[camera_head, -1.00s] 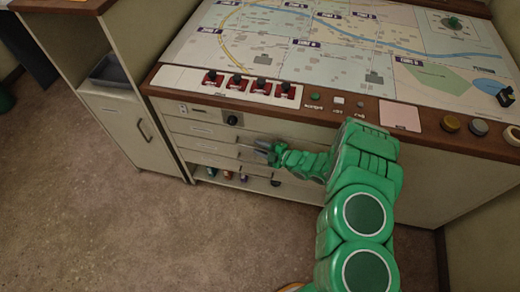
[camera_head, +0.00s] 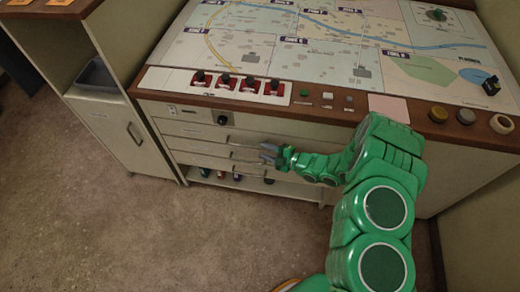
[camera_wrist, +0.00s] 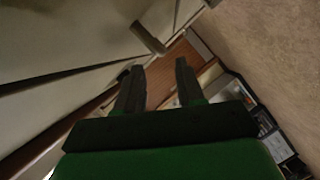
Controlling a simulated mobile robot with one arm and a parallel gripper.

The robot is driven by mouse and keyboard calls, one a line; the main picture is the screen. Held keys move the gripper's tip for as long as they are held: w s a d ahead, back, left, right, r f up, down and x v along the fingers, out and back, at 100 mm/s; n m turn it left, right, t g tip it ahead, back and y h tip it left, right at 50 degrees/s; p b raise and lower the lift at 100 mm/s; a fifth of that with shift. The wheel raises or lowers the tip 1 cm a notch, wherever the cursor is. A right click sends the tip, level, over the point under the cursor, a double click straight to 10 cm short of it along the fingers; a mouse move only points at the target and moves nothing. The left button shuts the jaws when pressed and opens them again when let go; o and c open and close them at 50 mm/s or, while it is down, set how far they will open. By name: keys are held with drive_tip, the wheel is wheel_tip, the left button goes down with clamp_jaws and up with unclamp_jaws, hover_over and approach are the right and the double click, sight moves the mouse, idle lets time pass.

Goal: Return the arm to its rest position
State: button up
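My green arm (camera_head: 385,195) reaches up from the bottom right of the head view and bends left in front of the console's drawers (camera_head: 195,132). My gripper (camera_head: 268,152) is at the drawer fronts, near the drawer handles. In the wrist view my gripper (camera_wrist: 158,82) has its two dark fingers apart with nothing between them. A drawer handle (camera_wrist: 148,38) shows just beyond the fingertips there. Whether a finger touches it, I cannot tell.
The console top carries a zone map (camera_head: 310,45), red switches (camera_head: 250,85) and knobs at the right. A cabinet (camera_head: 105,125) stands at the left with a grey tray (camera_head: 98,74) in its opening. A low shelf below the drawers holds small items. Open floor (camera_head: 150,235) lies in front.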

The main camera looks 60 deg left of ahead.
drive_tip(key=shift+w+d+r, duration=0.15)
drive_tip(key=shift+w+d, duration=0.05)
drive_tip(key=shift+d, duration=0.3)
idle(0.3)
drive_tip(key=d+r+n+g+h, duration=0.1)
drive_tip(key=d+r+n+h, duration=0.1)
drive_tip(key=d+r+n, duration=0.65)
drive_tip(key=d+r+n+g+h, duration=0.2)
drive_tip(key=d+r+n, duration=0.3)
drive_tip(key=r, duration=0.7)
drive_tip(key=d+r+n+g+h, duration=0.1)
drive_tip(key=d+r+n, duration=0.5)
drive_tip(key=r, duration=0.4)
drive_tip(key=s+d+r+n+t+h, duration=0.3)
drive_tip(key=d+n, duration=0.3)
drive_tip(key=d, duration=0.8)
drive_tip(key=s+d+r+n+t+h, duration=0.3)
drive_tip(key=d+r+n, duration=0.2)
drive_tip(key=d, duration=0.9)
drive_tip(key=s+d+r+n+t+h, duration=0.2)
drive_tip(key=d+r+n, duration=0.3)
drive_tip(key=d, duration=0.9)
drive_tip(key=shift+s+n+t+h, duration=0.4)
drive_tip(key=shift+s+n+h, duration=0.3)
drive_tip(key=shift+n, duration=0.25)
drive_tip(key=shift+o, duration=0.4)
